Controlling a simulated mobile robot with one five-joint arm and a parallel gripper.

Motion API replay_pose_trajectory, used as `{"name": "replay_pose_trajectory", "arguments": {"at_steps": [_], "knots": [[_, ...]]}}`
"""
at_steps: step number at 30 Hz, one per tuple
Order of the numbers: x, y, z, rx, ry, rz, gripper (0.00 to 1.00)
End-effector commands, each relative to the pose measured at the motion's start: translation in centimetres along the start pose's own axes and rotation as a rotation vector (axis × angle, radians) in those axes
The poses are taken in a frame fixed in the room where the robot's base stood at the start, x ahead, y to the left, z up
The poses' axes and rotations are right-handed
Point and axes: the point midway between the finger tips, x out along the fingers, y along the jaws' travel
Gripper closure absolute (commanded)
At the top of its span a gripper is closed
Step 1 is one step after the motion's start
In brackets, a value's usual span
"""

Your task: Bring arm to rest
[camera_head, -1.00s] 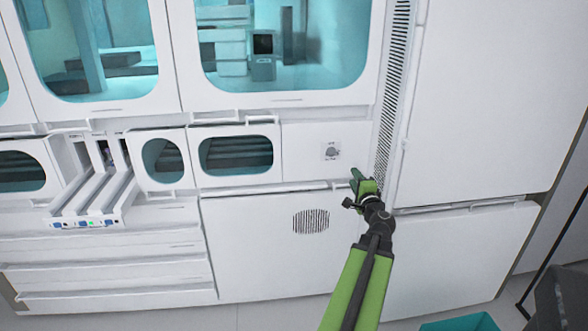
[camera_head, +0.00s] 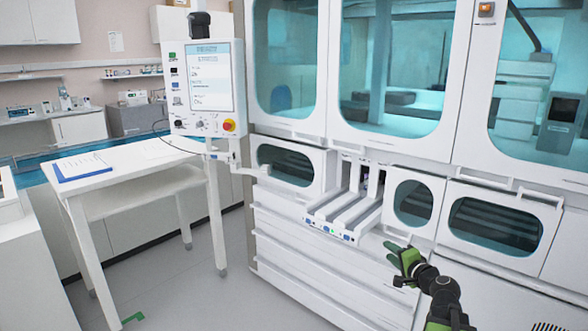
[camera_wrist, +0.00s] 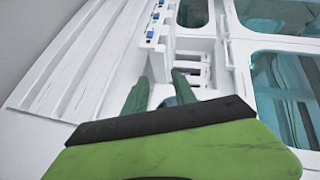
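My gripper (camera_head: 393,252) is at the end of my green and black arm, in the lower right of the head view. It is in front of the white machine (camera_head: 305,240), just right of and below the tube track (camera_head: 340,232). In the wrist view my gripper's two green fingers (camera_wrist: 160,88) stand apart with nothing between them. Beyond the fingers the wrist view shows the tube track (camera_wrist: 152,35) with its blue-marked ends and the machine's front. My lower arm runs out of the head view at the bottom right.
A control screen (camera_head: 205,88) with a red and yellow stop button hangs on the machine's left. A white table (camera_head: 120,170) holds a clipboard (camera_head: 85,165). The grey floor (camera_head: 190,290) between table and machine is mostly clear, apart from a small green mark.

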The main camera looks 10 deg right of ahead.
Motion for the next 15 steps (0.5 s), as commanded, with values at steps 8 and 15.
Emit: {"name": "replay_pose_trajectory", "arguments": {"at_steps": [8,15], "knots": [[4.8,-0.3,23.8,-0.339,-0.462,0.135,0.67],[1.6,4.0,37.6,-0.688,-0.809,0.331,0.67]]}}
